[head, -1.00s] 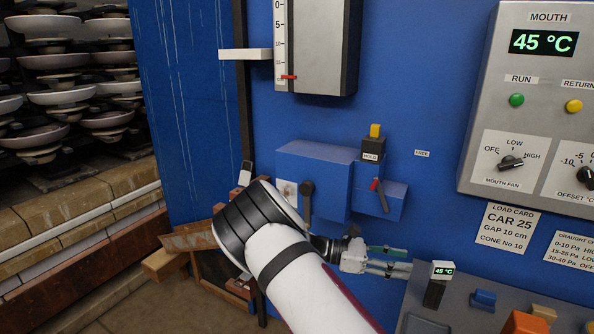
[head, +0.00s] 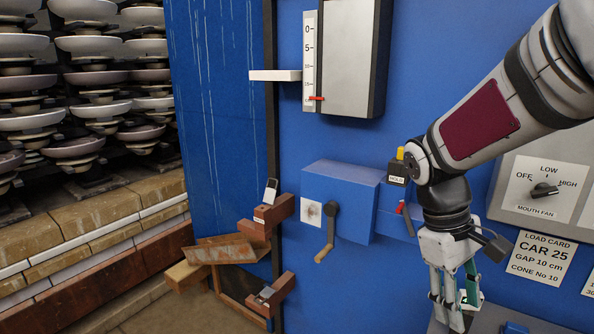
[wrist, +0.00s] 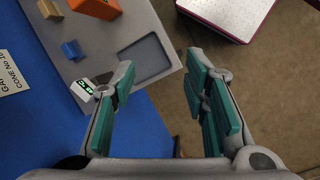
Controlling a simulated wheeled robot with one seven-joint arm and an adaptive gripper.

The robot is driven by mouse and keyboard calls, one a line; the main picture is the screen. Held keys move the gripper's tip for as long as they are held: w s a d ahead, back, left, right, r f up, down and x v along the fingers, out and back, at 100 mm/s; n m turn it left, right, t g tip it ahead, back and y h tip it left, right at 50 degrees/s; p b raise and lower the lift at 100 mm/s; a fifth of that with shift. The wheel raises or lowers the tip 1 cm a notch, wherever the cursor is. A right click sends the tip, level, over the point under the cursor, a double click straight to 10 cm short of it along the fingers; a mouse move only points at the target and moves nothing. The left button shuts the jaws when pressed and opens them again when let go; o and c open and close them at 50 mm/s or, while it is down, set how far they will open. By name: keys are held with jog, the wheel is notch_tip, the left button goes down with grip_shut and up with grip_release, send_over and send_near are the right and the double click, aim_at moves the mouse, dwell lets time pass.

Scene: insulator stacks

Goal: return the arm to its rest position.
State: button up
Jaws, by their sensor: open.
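My gripper (head: 454,300) hangs fingers down at the lower right of the head view, in front of the blue wall and over the edge of the grey shelf. My arm comes in from the upper right and bends down to it. In the wrist view the two teal-padded fingers of my gripper (wrist: 168,95) stand apart with nothing between them. A small display block (wrist: 92,92) is on the shelf just left of the left finger; in the head view it is mostly hidden behind the fingers.
The grey shelf (wrist: 110,35) holds a blue block (wrist: 72,50), a tan block (wrist: 50,8) and an orange block (wrist: 95,6). A blue crank box (head: 345,190) juts from the wall left of my arm. Stacked insulators (head: 95,110) stand far left. Brown floor (wrist: 262,95) is open right of the fingers.

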jog(key=s+a+r+m+t+y, duration=0.1)
jog(key=s+a+r+m+t, duration=0.1)
jog(key=s, duration=0.5)
jog(key=s+a+r+m+t+y, duration=0.2)
jog(key=s+a+r+m+t, duration=0.1)
jog(key=s, duration=0.3)
jog(key=shift+s+a+r+t, duration=0.4)
jog(key=shift+a+r+t, duration=0.15)
jog(key=shift+a+t, duration=0.15)
